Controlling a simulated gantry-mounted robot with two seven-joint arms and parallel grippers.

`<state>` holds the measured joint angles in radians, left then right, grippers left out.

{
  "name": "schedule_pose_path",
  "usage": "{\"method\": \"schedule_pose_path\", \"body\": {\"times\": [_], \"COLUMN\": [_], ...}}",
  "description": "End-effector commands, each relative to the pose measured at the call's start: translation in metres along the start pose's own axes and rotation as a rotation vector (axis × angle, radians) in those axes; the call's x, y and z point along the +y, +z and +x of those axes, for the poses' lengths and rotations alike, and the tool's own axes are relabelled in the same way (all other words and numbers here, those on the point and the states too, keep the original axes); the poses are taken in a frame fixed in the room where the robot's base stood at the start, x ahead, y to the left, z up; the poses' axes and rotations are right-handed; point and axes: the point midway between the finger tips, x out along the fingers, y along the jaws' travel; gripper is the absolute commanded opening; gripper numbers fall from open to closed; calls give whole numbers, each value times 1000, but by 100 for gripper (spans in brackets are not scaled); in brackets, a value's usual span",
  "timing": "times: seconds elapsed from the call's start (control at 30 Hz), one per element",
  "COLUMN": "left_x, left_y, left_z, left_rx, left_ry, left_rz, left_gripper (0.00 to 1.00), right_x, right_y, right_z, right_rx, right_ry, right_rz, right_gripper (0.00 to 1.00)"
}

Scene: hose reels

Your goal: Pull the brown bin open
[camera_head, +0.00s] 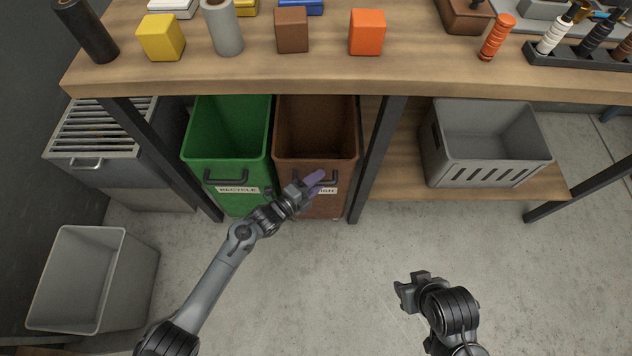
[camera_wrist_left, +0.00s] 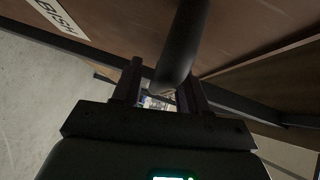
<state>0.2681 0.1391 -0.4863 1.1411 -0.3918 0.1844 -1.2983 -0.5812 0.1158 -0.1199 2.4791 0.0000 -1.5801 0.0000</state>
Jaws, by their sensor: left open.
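The brown bin (camera_head: 316,140) stands under the workbench beside the green bin, with a white label and a dark handle on its front. My left gripper (camera_head: 314,184) is at the front of the brown bin, over the handle area, and partly hides the label. In the left wrist view the dark handle (camera_wrist_left: 184,45) runs down between the two open fingers, with the bin's brown front (camera_wrist_left: 130,25) behind it. Whether the fingers touch the handle cannot be told. My right gripper (camera_head: 408,285) hangs over bare floor, away from the bin; its opening is unclear.
The green bin (camera_head: 230,125) is directly left of the brown one. A black table leg (camera_head: 378,160) stands close on the right. A grey crate (camera_head: 487,145) sits on the lower shelf. A grey tub (camera_head: 80,285) is at left. The floor in front is clear.

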Motion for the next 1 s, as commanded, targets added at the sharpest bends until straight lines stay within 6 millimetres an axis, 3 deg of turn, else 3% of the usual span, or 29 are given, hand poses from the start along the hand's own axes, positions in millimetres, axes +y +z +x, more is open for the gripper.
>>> {"method": "schedule_pose_path", "body": {"times": [0.17,0.43,0.77,1.0], "left_x": [0,0,0,1], "left_y": [0,0,-1,-21], "left_z": [0,0,-2,-22], "left_rx": [0,0,-1,1], "left_ry": [0,0,2,4], "left_rz": [0,0,-1,-2], "left_gripper": [42,0,0,0], "right_x": [0,1,2,2], "right_y": [0,0,0,-8], "right_z": [0,0,-2,-24], "right_rx": [1,0,0,2], "right_ry": [0,4,6,5], "right_rz": [0,-6,-8,-6], "right_gripper": [43,43,43,43]}}
